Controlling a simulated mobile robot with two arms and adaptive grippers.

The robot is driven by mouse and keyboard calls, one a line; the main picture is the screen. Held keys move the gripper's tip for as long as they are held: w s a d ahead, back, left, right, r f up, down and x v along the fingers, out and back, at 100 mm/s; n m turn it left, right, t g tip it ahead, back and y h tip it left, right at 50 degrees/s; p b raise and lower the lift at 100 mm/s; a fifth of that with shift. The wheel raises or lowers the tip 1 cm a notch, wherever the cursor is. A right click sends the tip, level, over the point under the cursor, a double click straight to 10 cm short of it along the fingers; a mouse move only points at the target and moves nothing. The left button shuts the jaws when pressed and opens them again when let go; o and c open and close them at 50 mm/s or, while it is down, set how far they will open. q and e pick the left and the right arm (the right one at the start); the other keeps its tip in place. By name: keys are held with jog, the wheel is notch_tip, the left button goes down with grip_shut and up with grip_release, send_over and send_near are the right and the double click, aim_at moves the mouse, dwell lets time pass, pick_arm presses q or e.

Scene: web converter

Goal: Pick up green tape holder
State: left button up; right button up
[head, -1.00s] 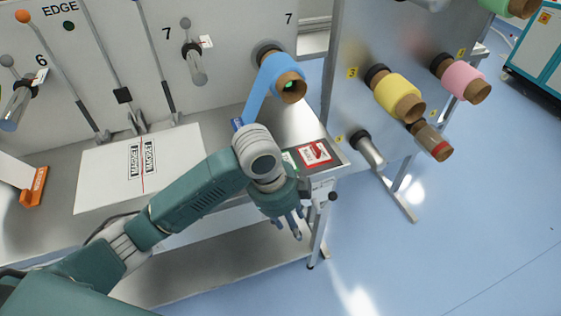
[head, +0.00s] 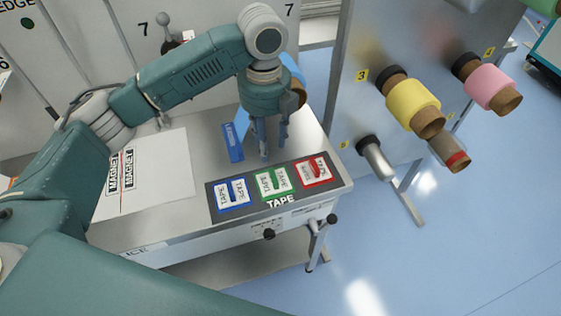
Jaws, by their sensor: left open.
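A green-framed piece marked TAPE (head: 274,182) lies in the middle of the dark TAPE panel (head: 281,203) on the metal table. I cannot tell whether it is a loose holder or a printed place. My left gripper (head: 270,148) points down above the table, just behind the panel. Its fingers are apart and nothing shows between them. My right gripper is not in view.
A blue-framed piece (head: 232,193) and a red-framed piece (head: 311,172) flank the green one. A blue labelled block (head: 232,142) is left of the gripper. A white MAGNET sheet (head: 160,175) lies left. Yellow (head: 412,102) and pink (head: 487,82) rolls jut out right.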

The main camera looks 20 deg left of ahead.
aim_at(271, 173)
pick_arm(q)
jog(key=f, duration=0.2)
jog(key=s+f+p, duration=0.1)
jog(key=f, duration=0.1)
jog(key=shift+s+f, duration=0.2)
jog(key=shift+w+f, duration=0.1)
jog(key=shift+f, duration=0.2)
jog(key=f, duration=0.1)
jog(key=f+p, duration=0.1)
jog(key=f, duration=0.1)
jog(key=f+p, duration=0.1)
jog(key=shift+d+f, duration=0.25)
jog(key=shift+d, duration=0.05)
jog(key=shift+f, duration=0.3)
jog(key=shift+c, duration=1)
jog(key=c, duration=0.5)
grip_shut()
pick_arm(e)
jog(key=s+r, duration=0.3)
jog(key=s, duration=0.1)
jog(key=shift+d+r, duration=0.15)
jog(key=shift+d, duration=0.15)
